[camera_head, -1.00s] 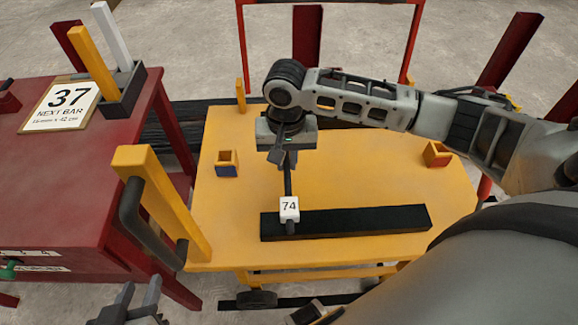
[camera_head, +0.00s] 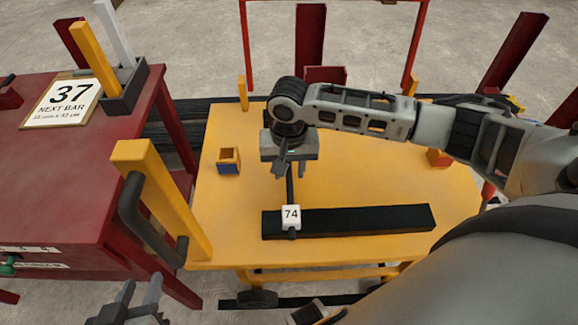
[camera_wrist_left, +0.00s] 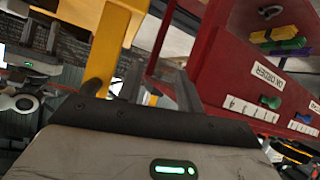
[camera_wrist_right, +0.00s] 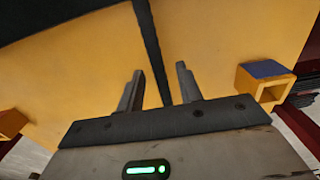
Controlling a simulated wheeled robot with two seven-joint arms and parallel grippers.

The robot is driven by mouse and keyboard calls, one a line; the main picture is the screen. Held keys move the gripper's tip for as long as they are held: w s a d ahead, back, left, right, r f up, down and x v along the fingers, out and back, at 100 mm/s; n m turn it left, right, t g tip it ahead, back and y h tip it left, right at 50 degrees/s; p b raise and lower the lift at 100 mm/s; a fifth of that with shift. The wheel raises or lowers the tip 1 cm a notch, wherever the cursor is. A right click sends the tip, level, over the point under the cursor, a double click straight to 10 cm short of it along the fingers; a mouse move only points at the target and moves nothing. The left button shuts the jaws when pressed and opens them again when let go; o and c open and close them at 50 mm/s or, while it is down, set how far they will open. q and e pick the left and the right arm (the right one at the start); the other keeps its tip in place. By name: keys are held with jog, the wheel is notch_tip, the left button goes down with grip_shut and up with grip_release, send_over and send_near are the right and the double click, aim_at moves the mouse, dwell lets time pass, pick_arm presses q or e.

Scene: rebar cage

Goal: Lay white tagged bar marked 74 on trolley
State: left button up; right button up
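The dark thin bar (camera_head: 290,188) with the white tag marked 74 (camera_head: 291,214) lies over the yellow trolley top (camera_head: 385,180). Its tagged near end is at the black strip (camera_head: 370,219); its far end is hidden under my right gripper in the head view. My right gripper (camera_head: 293,170) is over the bar. In the right wrist view, its fingers (camera_wrist_right: 158,85) are apart and the bar (camera_wrist_right: 150,45) runs between or beneath them, not visibly clamped. My left gripper (camera_head: 138,292) is open and empty near the bottom left; its parted fingers also show in the left wrist view (camera_wrist_left: 157,88).
A yellow post with a dark handle (camera_head: 150,200) stands at the trolley's left edge. A small yellow-and-blue bracket (camera_head: 229,162) sits left of the bar. The red table (camera_head: 60,180) at left carries a sign (camera_head: 62,102) reading 37. The trolley top right of the bar is mostly clear.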

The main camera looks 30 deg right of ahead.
aim_at(291, 213)
notch_tip(291, 213, up, 12)
jog(key=p, duration=0.3)
jog(key=s+a+f+n+t+y, duration=0.2)
jog(key=a+f, duration=0.1)
jog(key=a, duration=0.1)
jog(key=s+a+f+n+t+y, duration=0.1)
jog(key=s+a+f+t+y, duration=0.1)
jog(key=s+a+t, duration=0.1)
jog(key=s+a+f+n+t+y, duration=0.2)
jog(key=a+f+t, duration=0.1)
jog(key=a, duration=0.3)
jog(key=shift+s+a+f+n+y, duration=0.1)
jog(key=shift+s+f+n+y, duration=0.1)
jog(key=shift+f+n+y, duration=0.15)
jog(key=s+d+t+h, duration=0.1)
jog(key=d, duration=0.1)
jog(key=s+d+t, duration=0.1)
jog(key=s+d+n+t+h, duration=0.1)
jog(key=s+d, duration=0.1)
jog(key=shift+d+h, duration=0.35)
jog(key=shift+s+d, duration=0.2)
pick_arm(q)
jog(key=shift+r, duration=0.6)
